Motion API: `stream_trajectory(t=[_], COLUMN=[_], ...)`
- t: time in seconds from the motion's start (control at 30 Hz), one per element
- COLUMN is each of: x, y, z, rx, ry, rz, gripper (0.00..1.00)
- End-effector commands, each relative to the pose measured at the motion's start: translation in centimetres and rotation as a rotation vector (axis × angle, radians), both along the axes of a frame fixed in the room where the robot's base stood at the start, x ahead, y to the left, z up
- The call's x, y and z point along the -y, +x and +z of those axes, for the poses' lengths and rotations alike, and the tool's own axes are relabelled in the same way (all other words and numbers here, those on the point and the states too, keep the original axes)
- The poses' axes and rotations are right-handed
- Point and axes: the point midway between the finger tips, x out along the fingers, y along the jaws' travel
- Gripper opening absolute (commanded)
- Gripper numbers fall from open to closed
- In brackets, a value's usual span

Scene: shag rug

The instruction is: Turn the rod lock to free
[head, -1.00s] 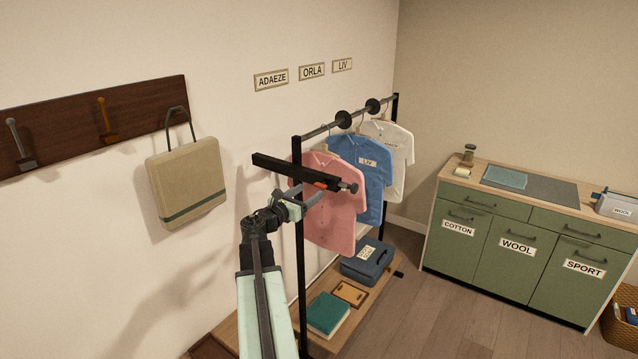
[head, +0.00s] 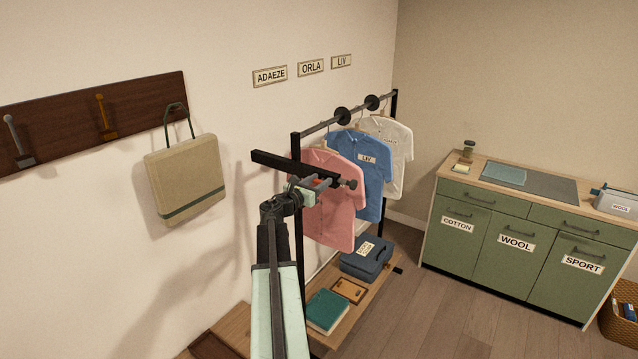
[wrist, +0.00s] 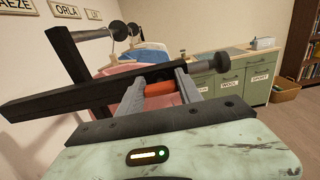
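The rod lock is a dark bar (head: 285,165) across the near end of the clothes rack, with an orange-red section (head: 322,182) and a round dark knob (head: 351,184) at its right end. In the wrist view the orange-red section (wrist: 160,88) shows between my two fingers, and the knob (wrist: 222,62) lies beyond the right finger. My gripper (wrist: 160,82) is open, with a finger on either side of the orange-red section. I cannot tell whether either finger touches it. In the head view my gripper (head: 318,186) partly covers the lock.
Pink (head: 332,205), blue (head: 362,165) and white (head: 390,150) shirts hang close behind the lock. A beige bag (head: 185,180) hangs on the left wall. A teal book (head: 327,311) and blue box (head: 366,258) lie on the rack's shelf. Green cabinets (head: 515,250) stand right.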

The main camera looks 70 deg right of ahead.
Motion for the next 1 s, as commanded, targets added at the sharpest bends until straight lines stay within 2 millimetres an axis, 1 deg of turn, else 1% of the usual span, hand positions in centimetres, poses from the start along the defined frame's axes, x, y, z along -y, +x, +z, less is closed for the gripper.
stream_trajectory(t=[0.03, 0.27, 0.47, 1.0], x=[-0.32, 0.05, 0.1, 0.1], y=[-0.03, 0.18, 0.17, -0.01], z=[0.01, 0.02, 0.06, 0.02], rx=[0.0, 0.032, 0.131, 0.607], ry=[0.0, -0.008, -0.035, -0.16], rz=[-0.002, 0.001, 0.002, 0.004], gripper=[0.01, 0.01, 0.01, 0.01])
